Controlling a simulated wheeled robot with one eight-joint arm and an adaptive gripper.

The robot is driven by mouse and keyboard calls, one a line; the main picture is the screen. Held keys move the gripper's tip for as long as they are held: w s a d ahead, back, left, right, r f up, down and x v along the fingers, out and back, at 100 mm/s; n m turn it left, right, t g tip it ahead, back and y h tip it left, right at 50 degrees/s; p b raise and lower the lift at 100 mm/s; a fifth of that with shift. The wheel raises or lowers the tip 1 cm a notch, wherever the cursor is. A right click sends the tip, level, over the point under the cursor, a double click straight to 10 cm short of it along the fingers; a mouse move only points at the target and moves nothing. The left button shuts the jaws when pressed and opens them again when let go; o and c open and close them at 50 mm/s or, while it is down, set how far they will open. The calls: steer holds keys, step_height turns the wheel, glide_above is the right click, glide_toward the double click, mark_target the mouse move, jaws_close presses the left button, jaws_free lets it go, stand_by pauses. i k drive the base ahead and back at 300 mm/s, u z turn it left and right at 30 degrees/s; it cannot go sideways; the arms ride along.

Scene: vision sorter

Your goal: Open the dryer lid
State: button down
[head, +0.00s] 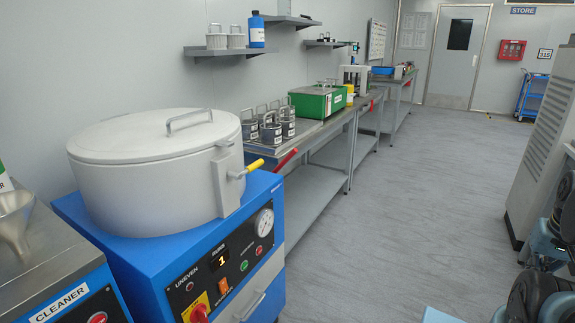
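The dryer (220,288) stands at the left front, a blue cabinet with a dial, switches and a lit display reading 1. On top is a large light grey drum (150,200). Its round lid (125,138) lies shut on the drum and has a bar handle (189,121) on top. A latch with a yellow-tipped lever (250,168) sits on the drum's right side. My arm's links show at the right edge. My gripper cannot be made out in this view.
A cleaner unit (62,290) with a metal funnel stands left of the dryer. Benches behind it hold several lidded metal pots (270,128) and a green box (318,102). Wall shelves (250,48) hang above. A grey cabinet (540,150) stands at right. The floor between is clear.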

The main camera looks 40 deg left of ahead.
mark_target(150, 129)
steer(key=u, duration=2.35)
